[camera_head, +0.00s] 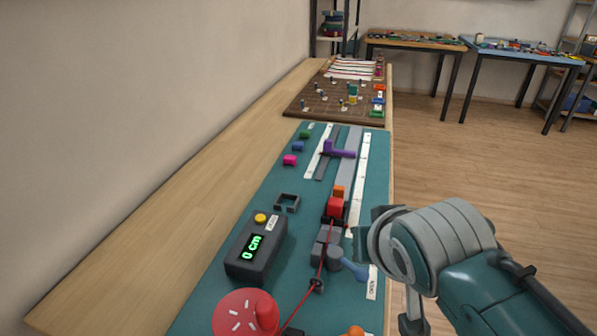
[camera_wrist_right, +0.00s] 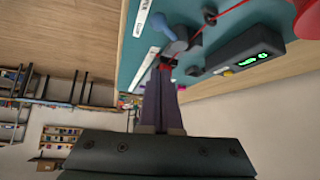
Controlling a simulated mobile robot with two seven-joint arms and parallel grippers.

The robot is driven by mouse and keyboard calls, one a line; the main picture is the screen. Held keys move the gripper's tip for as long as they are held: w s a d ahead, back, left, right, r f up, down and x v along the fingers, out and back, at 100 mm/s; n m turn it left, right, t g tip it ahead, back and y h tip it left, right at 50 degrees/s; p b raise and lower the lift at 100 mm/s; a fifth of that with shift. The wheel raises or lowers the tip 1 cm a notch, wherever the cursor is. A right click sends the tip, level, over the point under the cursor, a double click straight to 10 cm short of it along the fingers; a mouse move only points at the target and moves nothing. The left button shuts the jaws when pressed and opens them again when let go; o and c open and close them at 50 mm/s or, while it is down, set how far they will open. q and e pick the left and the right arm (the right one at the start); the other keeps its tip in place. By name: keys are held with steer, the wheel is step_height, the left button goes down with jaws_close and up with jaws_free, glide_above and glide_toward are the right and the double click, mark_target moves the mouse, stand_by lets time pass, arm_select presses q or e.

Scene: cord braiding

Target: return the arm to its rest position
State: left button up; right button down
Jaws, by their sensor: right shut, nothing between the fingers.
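My right arm (camera_head: 430,245) comes in from the right in the head view, over the right edge of the bench. Its fingers are not clear there. In the right wrist view, my right gripper (camera_wrist_right: 160,68) is shut and empty, its fingers together. They overlap the clamp area in that picture, and I cannot tell the gap. The red cord (camera_head: 302,302) runs from the red spool (camera_head: 240,315) through a small guide to the grey clamp (camera_head: 327,247) and the red block (camera_head: 335,206). The clamp's blue lever (camera_head: 353,268) points right. My left gripper is not in view.
The teal mat (camera_head: 215,290) holds a counter box (camera_head: 257,250) reading 0 cm, a dark square frame (camera_head: 287,203), a purple slider (camera_head: 340,149) and small coloured blocks. A brown pegboard (camera_head: 320,100) lies beyond. Wood floor (camera_head: 450,160) is open on the right.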

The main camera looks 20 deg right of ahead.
steer(key=s+a+r+n+g+y+p, duration=0.1)
steer(key=s+r+n+g+y+p, duration=0.3)
steer(key=s, duration=0.7)
steer(key=s+a+r+n+g+h, duration=0.1)
steer(key=s+a+r+n, duration=0.1)
steer(key=s+r, duration=0.65)
steer(key=w+r+p+v, duration=0.1)
steer(key=w+p+v, duration=0.2)
steer(key=p+v, duration=1.4)
steer(key=w+r+p+v, duration=0.1)
steer(key=w+p+v, duration=0.3)
steer(key=p+v, duration=1.3)
steer(key=p, duration=0.4)
steer(key=shift+a+r, duration=0.35)
